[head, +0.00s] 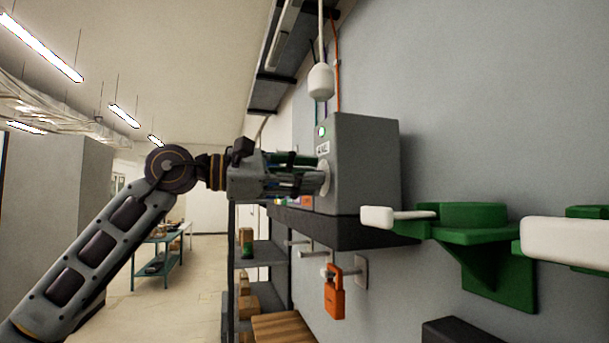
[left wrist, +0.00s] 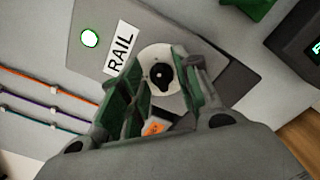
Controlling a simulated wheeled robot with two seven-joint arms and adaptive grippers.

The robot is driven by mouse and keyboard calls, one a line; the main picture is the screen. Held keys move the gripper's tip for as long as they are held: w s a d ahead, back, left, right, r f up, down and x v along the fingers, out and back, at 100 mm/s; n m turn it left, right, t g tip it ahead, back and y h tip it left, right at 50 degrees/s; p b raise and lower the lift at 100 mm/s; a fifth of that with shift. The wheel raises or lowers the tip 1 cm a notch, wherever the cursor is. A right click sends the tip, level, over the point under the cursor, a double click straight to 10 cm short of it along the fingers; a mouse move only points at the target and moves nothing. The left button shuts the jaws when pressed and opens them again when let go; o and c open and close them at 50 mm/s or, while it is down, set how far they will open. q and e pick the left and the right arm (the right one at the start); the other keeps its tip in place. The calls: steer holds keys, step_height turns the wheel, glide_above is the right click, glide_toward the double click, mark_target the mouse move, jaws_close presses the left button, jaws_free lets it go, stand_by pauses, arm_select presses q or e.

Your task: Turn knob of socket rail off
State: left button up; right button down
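The socket rail box (head: 364,165) is a grey box on the wall shelf, with a lit green lamp (head: 321,131) and a label on its front. In the left wrist view the label (left wrist: 121,47) reads "RAIL". The black knob (left wrist: 161,76) sits on a round pale dial (left wrist: 152,58) beside the label. My left gripper (head: 318,178) is at the box front, facing the dial. In the left wrist view its green-padded fingers (left wrist: 165,88) are apart, one on each side of the knob. I cannot tell whether they touch it. My right gripper is not in view.
An orange padlock (head: 334,292) hangs on the wall below the box. Green holders (head: 474,235) with white handles stick out at right. A white pendant (head: 320,80) hangs above. Shelving (head: 262,255) stands behind; open floor lies at left.

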arm_select(q)
jaws_close()
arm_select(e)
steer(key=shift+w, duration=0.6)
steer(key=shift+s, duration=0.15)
arm_select(q)
steer(key=shift+w+a+r+n+p, duration=0.1)
steer(key=shift+w+n+p, duration=0.1)
steer(key=shift+n, duration=2.8)
steer(key=shift+w+a+f+n+p, duration=0.1)
steer(key=shift+n+p, duration=0.1)
steer(key=shift+n, duration=2.8)
steer(key=shift+w+r+n+p, duration=0.1)
steer(key=shift+n+p, duration=0.1)
steer(key=shift+n, duration=2.8)
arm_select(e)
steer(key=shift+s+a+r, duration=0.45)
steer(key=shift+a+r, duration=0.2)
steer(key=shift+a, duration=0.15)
